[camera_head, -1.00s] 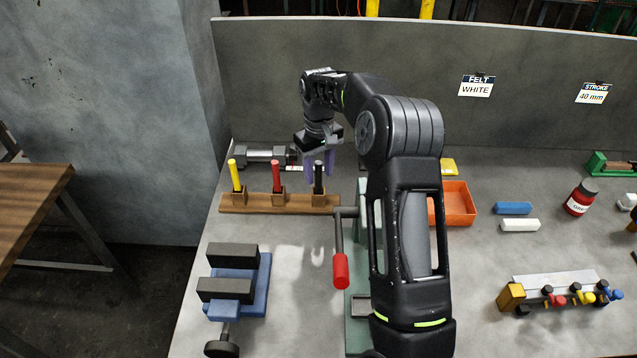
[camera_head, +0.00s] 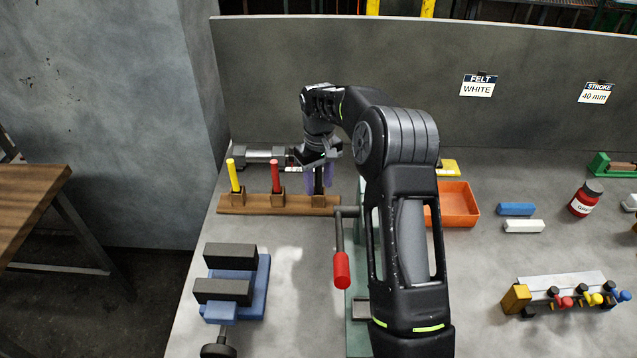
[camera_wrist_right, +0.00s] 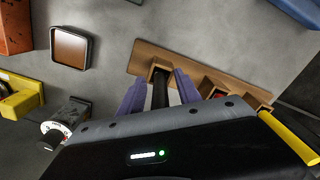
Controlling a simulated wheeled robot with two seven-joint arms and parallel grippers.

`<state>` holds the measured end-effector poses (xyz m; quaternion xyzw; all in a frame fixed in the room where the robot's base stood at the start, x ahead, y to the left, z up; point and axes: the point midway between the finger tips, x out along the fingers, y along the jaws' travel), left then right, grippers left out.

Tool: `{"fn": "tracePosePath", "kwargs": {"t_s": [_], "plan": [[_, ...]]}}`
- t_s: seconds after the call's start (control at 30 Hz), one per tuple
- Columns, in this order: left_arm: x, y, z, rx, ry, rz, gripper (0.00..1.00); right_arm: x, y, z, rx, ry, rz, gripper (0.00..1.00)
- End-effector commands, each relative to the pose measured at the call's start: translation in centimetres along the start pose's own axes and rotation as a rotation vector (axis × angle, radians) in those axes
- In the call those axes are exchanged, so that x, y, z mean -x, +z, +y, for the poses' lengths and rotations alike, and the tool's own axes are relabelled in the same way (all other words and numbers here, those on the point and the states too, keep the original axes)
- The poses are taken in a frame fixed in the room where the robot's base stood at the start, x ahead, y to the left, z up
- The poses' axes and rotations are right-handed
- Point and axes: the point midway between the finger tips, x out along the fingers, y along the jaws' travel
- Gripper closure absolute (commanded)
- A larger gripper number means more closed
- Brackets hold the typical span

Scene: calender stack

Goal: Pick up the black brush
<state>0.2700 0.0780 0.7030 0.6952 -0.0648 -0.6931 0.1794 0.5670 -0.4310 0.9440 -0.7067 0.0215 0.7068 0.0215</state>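The black brush (camera_head: 319,188) stands upright in the right-hand holder of a wooden rack (camera_head: 240,208). A red brush (camera_head: 275,176) and a yellow brush (camera_head: 234,176) stand in the same rack to its left. My right gripper (camera_head: 318,178) has its purple fingers lowered around the black brush's handle, hiding its top. In the right wrist view the black handle (camera_wrist_right: 160,92) lies between the two open fingers (camera_wrist_right: 159,92), with a small gap on each side. My left gripper is not in view.
A press with a red-handled crank (camera_head: 341,270) stands just right of the rack. A grey metal cylinder (camera_head: 262,155) lies behind the rack. A blue fixture with dark blocks (camera_head: 262,290) is in front. An orange bin (camera_head: 457,205) is to the right of my arm.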

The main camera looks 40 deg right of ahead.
Motion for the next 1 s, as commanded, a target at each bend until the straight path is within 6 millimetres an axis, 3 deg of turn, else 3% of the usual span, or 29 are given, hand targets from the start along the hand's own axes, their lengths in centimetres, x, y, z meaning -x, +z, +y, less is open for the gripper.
{"fn": "tracePosePath", "kwargs": {"t_s": [0.47,1.0], "plan": [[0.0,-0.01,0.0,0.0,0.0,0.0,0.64,0.01,0.0,0.0,0.0,0.0,0.0,1.0],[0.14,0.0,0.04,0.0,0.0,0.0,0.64,0.21,-0.02,0.0,0.0,0.0,0.001,1.0]]}}
